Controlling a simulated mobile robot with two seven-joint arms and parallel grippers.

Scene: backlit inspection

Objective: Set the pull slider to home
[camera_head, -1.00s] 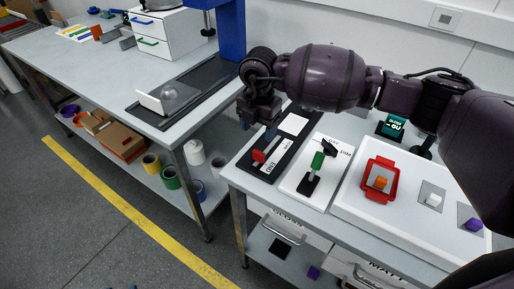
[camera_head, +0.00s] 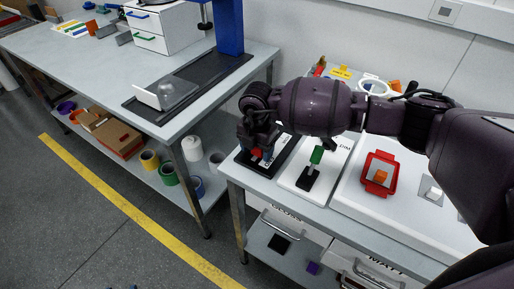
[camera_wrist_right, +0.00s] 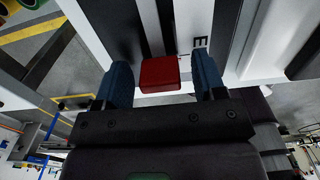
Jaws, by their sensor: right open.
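The pull slider is a dark track (camera_head: 283,153) on the near-left end of the right-hand bench, with a red knob (camera_head: 256,155) largely covered by my gripper in the head view. My right gripper (camera_head: 256,153) points down over the knob. In the right wrist view, the red knob (camera_wrist_right: 159,75) sits between the two blue fingers of the open gripper (camera_wrist_right: 162,68). A gap shows on each side of the knob. A letter "E" shows beside it, but the rest of the lettering is hidden. My left gripper is not in view.
A green-handled lever (camera_head: 316,156) stands on a white plate just right of the slider. Drawers hang below the bench.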

